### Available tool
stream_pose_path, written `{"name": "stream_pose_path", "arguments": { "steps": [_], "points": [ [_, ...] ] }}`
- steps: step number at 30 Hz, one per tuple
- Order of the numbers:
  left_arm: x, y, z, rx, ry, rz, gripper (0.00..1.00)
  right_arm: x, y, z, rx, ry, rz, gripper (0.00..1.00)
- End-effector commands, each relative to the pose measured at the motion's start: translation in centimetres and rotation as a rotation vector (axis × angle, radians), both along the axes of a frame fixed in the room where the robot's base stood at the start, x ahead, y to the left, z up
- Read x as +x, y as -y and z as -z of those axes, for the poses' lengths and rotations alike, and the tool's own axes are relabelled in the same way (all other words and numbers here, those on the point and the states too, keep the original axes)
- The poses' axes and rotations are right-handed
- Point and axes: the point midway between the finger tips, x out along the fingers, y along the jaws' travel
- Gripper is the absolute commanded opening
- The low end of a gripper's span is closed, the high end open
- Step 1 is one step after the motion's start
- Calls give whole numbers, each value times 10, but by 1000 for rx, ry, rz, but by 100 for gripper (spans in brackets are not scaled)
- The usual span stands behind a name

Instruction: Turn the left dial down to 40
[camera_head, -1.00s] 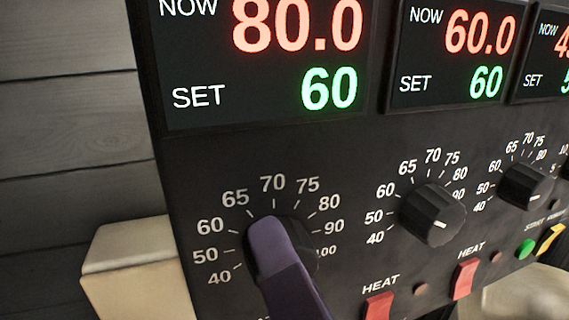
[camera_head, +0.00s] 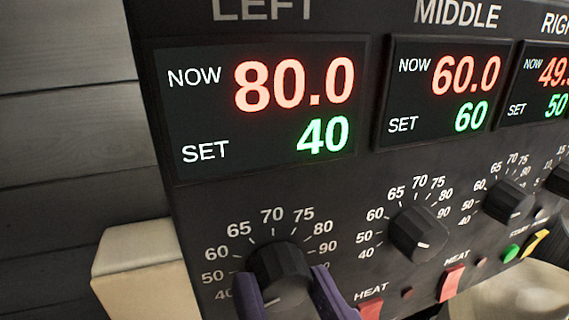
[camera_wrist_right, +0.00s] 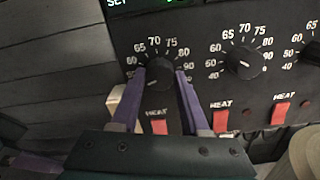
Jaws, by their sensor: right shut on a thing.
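The left dial (camera_head: 279,272) is a black knob under the left display (camera_head: 255,105), which reads NOW 80.0 and SET 40. In the head view the purple fingers of my right gripper (camera_head: 290,296) stand on either side of this dial. In the right wrist view the same gripper (camera_wrist_right: 159,78) is closed around the left dial (camera_wrist_right: 158,92). The dial's white pointer line slants to the lower left there. The lower part of the dial is cut off in the head view.
The middle dial (camera_head: 417,234) sits to the right, under a display (camera_head: 445,92) reading NOW 60.0, SET 60. Red HEAT switches (camera_head: 452,282) lie below the dials. A cream block (camera_head: 135,252) stands left of the panel, against grey boards (camera_head: 65,130).

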Motion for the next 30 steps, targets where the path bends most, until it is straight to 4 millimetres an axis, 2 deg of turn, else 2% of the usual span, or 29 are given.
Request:
{"name": "stream_pose_path", "arguments": {
  "steps": [12,30],
  "points": [
    [0,2,-12,-7,0,-4,0,0,0,2,-214,64,-1,0],
    [0,-1,-13,4,0,3,0,0,0,2,-256,80,-1,0]
  ]
}}
